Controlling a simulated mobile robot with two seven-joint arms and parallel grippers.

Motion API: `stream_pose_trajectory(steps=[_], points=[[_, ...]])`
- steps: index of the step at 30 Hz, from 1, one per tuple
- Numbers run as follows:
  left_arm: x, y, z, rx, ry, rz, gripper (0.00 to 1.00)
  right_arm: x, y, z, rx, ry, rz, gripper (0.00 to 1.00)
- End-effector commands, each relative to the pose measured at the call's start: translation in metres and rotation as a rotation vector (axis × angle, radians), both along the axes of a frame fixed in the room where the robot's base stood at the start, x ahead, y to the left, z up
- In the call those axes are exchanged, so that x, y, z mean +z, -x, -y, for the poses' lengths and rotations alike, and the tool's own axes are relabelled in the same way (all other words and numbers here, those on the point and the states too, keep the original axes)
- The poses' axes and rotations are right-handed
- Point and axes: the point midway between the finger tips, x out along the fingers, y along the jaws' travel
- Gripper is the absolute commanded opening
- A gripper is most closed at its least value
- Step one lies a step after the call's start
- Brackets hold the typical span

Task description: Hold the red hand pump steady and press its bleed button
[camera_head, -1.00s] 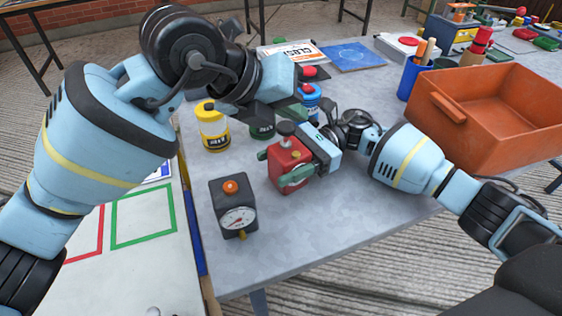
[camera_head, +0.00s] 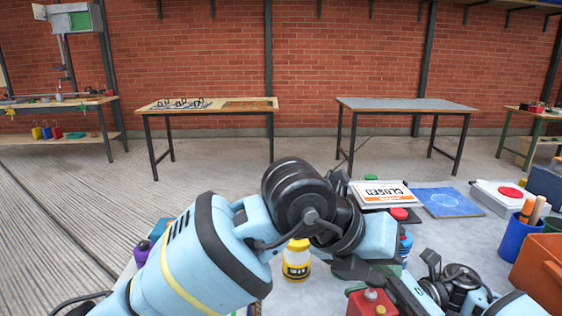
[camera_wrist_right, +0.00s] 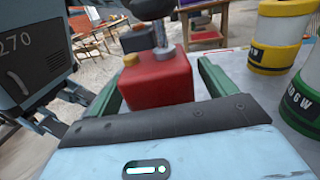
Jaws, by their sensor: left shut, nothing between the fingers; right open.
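The red hand pump (camera_head: 370,303) stands on the grey table, cut by the bottom edge of the head view. In the right wrist view its red body (camera_wrist_right: 158,80) shows a grey stem under a black knob (camera_wrist_right: 150,8) and a yellow button (camera_wrist_right: 131,59) on its top. My right gripper (camera_wrist_right: 160,80) is open, with one green finger on each side of the pump; a gap shows at the right finger. My left gripper (camera_head: 385,272) is shut and empty, just above and behind the pump. Its fingertips are partly hidden, and I cannot tell whether they touch the pump.
A yellow jar (camera_head: 296,262) stands left of the pump and a blue jar (camera_head: 405,246) behind it. A white sign (camera_head: 382,194) and a blue sheet (camera_head: 442,202) lie farther back. A blue cup (camera_head: 519,236) and an orange crate (camera_head: 535,270) are at right.

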Motion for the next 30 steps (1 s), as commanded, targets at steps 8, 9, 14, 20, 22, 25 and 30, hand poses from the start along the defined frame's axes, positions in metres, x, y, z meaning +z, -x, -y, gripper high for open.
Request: stream_pose_trajectory(steps=[8, 9, 14, 20, 22, 25, 30], points=[[0.000, 0.000, 0.000, 0.000, 0.000, 0.000, 0.00, 0.000, -0.014, 0.056, -0.004, 0.000, 0.000, 0.83], [0.000, 0.000, 0.000, 0.000, 0.000, 0.000, 0.00, 0.001, -0.016, 0.063, -0.004, -0.001, 0.000, 0.83], [0.000, 0.000, 0.000, 0.000, 0.000, 0.000, 0.00, 0.000, -0.020, 0.082, -0.001, 0.000, -0.001, 0.83], [0.000, 0.000, 0.000, 0.000, 0.000, 0.000, 0.00, 0.000, -0.022, 0.093, 0.001, 0.000, 0.001, 0.83], [0.000, 0.000, 0.000, 0.000, 0.000, 0.000, 0.00, 0.000, -0.022, 0.095, 0.000, 0.000, 0.000, 0.83], [0.000, 0.000, 0.000, 0.000, 0.000, 0.000, 0.00, 0.000, -0.022, 0.095, 0.001, -0.001, 0.000, 0.83], [0.000, 0.000, 0.000, 0.000, 0.000, 0.000, 0.00, 0.000, -0.022, 0.095, 0.001, -0.001, 0.000, 0.83]])
